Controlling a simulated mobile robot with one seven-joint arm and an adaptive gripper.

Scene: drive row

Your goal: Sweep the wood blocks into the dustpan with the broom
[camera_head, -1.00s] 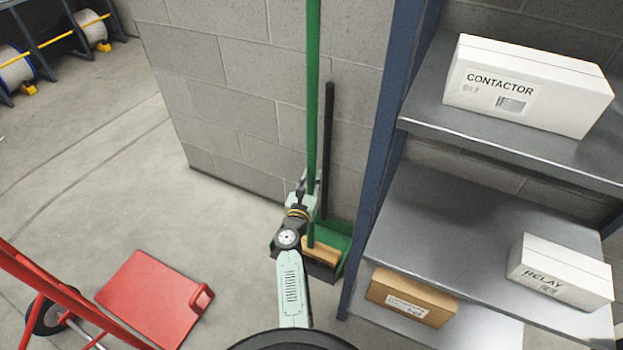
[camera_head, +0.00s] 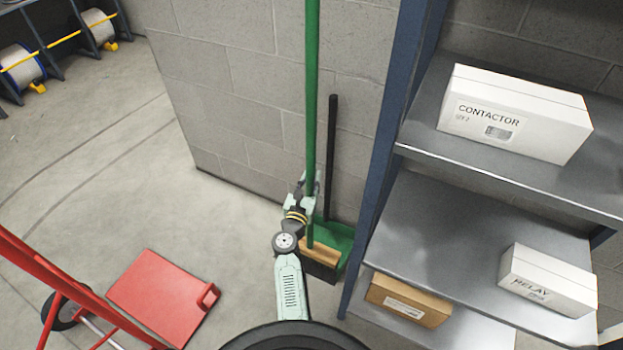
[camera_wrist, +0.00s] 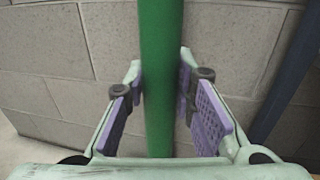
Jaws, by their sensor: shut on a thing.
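The broom has a long green handle (camera_head: 312,90) and a wooden head with dark bristles (camera_head: 320,258). My gripper (camera_head: 312,188) is shut on the handle, low above the head. In the wrist view the green handle (camera_wrist: 161,60) runs upright between my purple-padded fingers (camera_wrist: 163,95). The green dustpan (camera_head: 340,235) with its upright black handle (camera_head: 332,150) stands by the block wall, behind the broom head, which hides part of it. I cannot tell whether the bristles touch the floor or the pan. No wood blocks are visible.
A blue-posted shelf (camera_head: 385,140) stands close on the right, with a contactor box (camera_head: 515,115), a relay box (camera_head: 548,280) and a brown box (camera_head: 408,298). A red hand truck (camera_head: 165,297) is at the lower left. Open floor (camera_head: 110,180) lies left of the wall.

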